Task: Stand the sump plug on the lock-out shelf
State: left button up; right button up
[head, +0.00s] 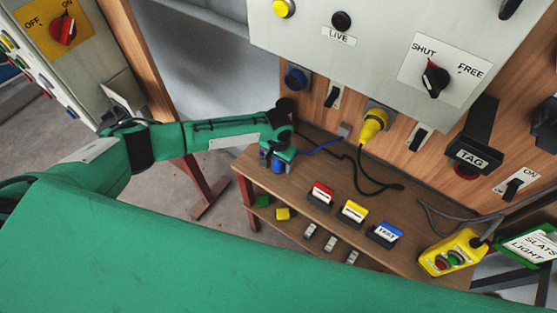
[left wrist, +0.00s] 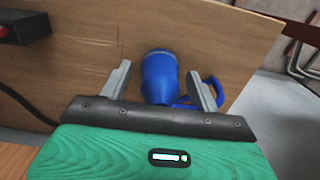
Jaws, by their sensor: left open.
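The blue plug (head: 277,167), which I take for the sump plug, is at the left end of the wooden lock-out shelf (head: 330,178). A blue cord runs from it toward a small grey piece at the back of the shelf. My left gripper (head: 275,158) is over the plug, partly hiding it. In the left wrist view, the plug (left wrist: 159,78) is between the two spread fingers (left wrist: 160,84), with gaps on both sides. A blue loop (left wrist: 207,92) shows by the right finger. I cannot tell whether the plug's base rests fully on the shelf. My right gripper is not in view.
Red, yellow and blue tag holders (head: 353,211) stand along the shelf front. A yellow plug (head: 372,126) with a black cable and a blue socket (head: 297,78) are on the panel behind. A yellow button box (head: 453,254) is at the right end.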

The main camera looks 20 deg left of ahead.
pick_arm(q)
notch_tip(320, 180, up, 12)
jog(key=b, duration=0.2)
jog(key=shift+r+b, duration=0.15)
jog(key=shift+b, duration=0.15)
dwell(0.4)
jog(key=s+d+f+m+t+h, duration=0.1)
jog(key=s+d+h, duration=0.1)
jog(key=s+d, duration=0.35)
jog(key=s+d+f+m+t+h, duration=0.1)
jog(key=s+d+f+h, duration=0.1)
jog(key=s, duration=0.6)
jog(key=s+a+n+t+y, duration=0.2)
jog(key=s+a+n+y, duration=0.2)
jog(key=s+a, duration=1.2)
notch_tip(320, 180, down, 31)
jog(key=g, duration=0.2)
jog(key=s+a+f, duration=0.2)
jog(key=s+f, duration=0.7)
jog(key=s+a+f+g, duration=0.1)
jog(key=s+a+f, duration=0.1)
jog(key=s+f, duration=0.7)
jog(key=shift+s+f, duration=0.3)
jog(key=shift+f, duration=0.15)
